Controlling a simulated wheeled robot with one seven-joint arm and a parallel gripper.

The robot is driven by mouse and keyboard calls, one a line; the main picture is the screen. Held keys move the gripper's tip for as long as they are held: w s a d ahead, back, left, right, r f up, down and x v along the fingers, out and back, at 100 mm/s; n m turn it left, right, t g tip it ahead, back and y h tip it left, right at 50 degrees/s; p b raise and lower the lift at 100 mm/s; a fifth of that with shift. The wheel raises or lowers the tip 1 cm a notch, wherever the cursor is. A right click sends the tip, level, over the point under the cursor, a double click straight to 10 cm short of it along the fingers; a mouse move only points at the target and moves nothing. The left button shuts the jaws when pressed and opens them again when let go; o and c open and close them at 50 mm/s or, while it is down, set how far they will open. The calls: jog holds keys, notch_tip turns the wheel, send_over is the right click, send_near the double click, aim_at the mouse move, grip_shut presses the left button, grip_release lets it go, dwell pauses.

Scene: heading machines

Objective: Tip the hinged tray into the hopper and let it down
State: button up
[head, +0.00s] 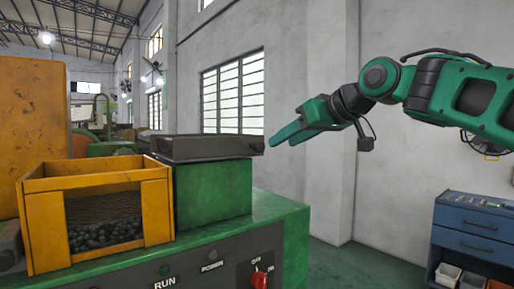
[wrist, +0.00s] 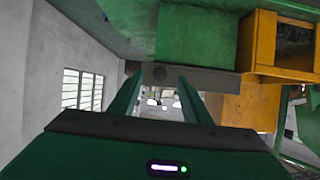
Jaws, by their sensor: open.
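The hinged tray (head: 205,148) is a shallow dark grey pan. It lies level on a green block (head: 212,190), its left end by the hopper. The hopper (head: 45,225) is a yellow box with a front window, showing many small dark parts inside. My gripper (head: 279,138) is open and empty, just right of the tray's right end, at about its height. In the wrist view, my fingertips (wrist: 160,80) point at the tray's grey end (wrist: 215,82); I cannot tell whether they touch it. The hopper (wrist: 262,42) shows at the right there. The hinge is not visible.
The green machine top (head: 262,212) carries the block and hopper, with a red switch (head: 259,279) on its front. A tall yellow cabinet (head: 60,110) stands behind the hopper. A blue drawer unit (head: 478,225) stands at the right. The floor between is clear.

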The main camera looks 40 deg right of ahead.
aim_at(261, 145)
jog(key=shift+t, duration=0.3)
jog(key=x, duration=0.3)
jog(key=r+x, duration=0.1)
jog(key=x, duration=0.5)
jog(key=shift+w+a+r, duration=0.15)
jog(key=shift+w+r, duration=0.1)
jog(key=shift+w, duration=0.45)
jog(key=shift+c, duration=0.6)
